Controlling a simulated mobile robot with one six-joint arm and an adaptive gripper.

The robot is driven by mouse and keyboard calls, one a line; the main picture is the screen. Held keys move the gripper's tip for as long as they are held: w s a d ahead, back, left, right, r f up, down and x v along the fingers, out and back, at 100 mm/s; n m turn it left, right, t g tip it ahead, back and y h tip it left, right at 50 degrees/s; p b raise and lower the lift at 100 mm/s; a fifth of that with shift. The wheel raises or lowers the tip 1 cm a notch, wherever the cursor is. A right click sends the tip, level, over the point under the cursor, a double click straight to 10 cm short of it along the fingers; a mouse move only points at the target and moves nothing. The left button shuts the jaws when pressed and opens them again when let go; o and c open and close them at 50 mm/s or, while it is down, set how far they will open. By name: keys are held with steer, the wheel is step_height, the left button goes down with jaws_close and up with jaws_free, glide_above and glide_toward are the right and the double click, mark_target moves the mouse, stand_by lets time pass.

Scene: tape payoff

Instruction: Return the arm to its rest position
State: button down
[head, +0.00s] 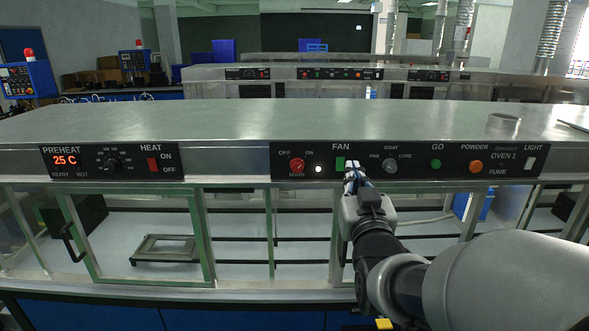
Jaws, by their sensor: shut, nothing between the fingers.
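My arm reaches in from the lower right of the head view. My gripper (353,172) is at its far end, in front of the oven's control panel (520,171), just below and right of the green fan switch (340,163). The gripper is shut and holds nothing. Its fingertips are small here, and I cannot tell whether they touch the panel.
The long metal oven (230,120) spans the view, with glass doors below the panels. A preheat panel (130,162) reads 2.5 C or 25 C. A metal frame (165,240) lies inside at the left. A door handle (70,243) juts out at the far left.

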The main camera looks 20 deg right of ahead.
steer(key=shift+v, duration=0.85)
steer(key=shift+r, duration=0.2)
steer(key=s+a+f+n+g+y, duration=0.2)
steer(key=s+a+f+g+y, duration=0.2)
steer(key=s+a+f+g, duration=0.65)
steer(key=s+f, duration=0.2)
steer(key=s, duration=0.4)
steer(key=s+a+f+n+g+y, duration=0.1)
steer(key=s+a+f+g, duration=0.2)
steer(key=s, duration=0.6)
steer(key=shift+s+f+b, duration=0.2)
steer(key=shift+f+b, duration=0.1)
steer(key=shift+f, duration=0.3)
steer(key=shift+d+g, duration=0.1)
steer(key=shift+g, duration=0.15)
